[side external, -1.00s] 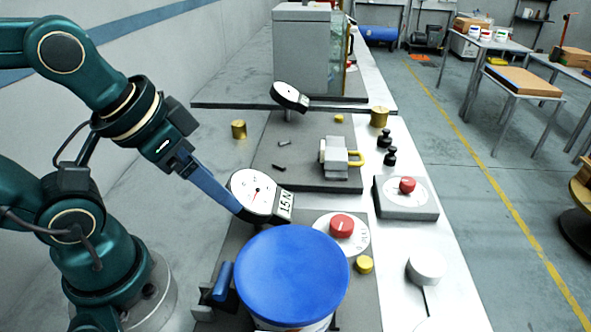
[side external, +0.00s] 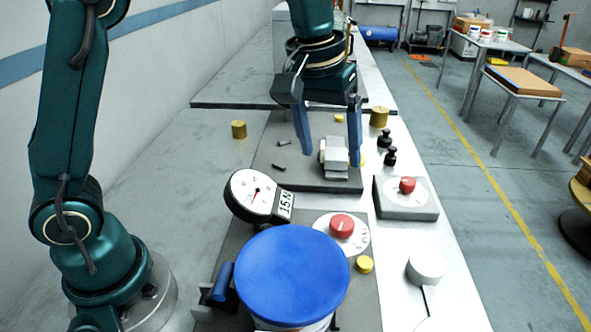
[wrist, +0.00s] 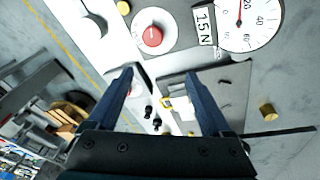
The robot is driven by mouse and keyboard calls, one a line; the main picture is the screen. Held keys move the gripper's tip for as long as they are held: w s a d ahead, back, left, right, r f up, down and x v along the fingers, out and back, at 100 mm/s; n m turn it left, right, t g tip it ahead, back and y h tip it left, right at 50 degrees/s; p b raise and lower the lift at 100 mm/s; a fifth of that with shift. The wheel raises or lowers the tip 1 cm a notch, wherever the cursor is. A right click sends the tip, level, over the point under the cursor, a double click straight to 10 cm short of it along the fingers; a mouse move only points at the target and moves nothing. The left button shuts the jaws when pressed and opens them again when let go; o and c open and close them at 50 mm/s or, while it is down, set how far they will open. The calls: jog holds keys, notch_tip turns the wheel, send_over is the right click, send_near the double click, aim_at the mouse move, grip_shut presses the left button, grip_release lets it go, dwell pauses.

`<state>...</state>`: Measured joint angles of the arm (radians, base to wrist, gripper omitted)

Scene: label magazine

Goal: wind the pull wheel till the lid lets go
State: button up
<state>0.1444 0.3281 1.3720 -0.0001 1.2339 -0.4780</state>
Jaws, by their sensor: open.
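A tub with a round blue lid (side external: 291,276) stands at the front; the lid sits on the tub. Beside it a red wheel (side external: 341,225) sits on a white dial; it also shows in the wrist view (wrist: 152,36). A round gauge (side external: 252,193) with a red needle and a display reading 15 N stands behind the lid; it also shows in the wrist view (wrist: 246,22). My gripper (side external: 332,148) is open and empty, fingers pointing down, around or above a grey block (side external: 336,158) on the rear plate. The gripper is apart from the wheel and lid.
A second red knob (side external: 407,184) sits on a grey box at right. Black weights (side external: 390,157), brass cylinders (side external: 239,129) and a yellow knob (side external: 364,264) stand about. A white round piece (side external: 426,266) is at the bench's right edge.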

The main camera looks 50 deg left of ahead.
jog(key=g, duration=0.2)
send_over(343, 222)
jog(key=f, duration=0.6)
jog(key=shift+w+a+f, duration=0.25)
jog(key=shift+a+f, duration=0.05)
jog(key=shift+f, duration=0.1)
jog(key=shift+m, duration=0.3)
jog(key=f, duration=0.6)
jog(key=shift+s+d+f, duration=0.15)
jog(key=shift+s+d, duration=0.15)
jog(key=shift+f, duration=0.7)
grip_shut()
jog(key=m, duration=0.4)
jog(key=shift+m, duration=0.3)
grip_release()
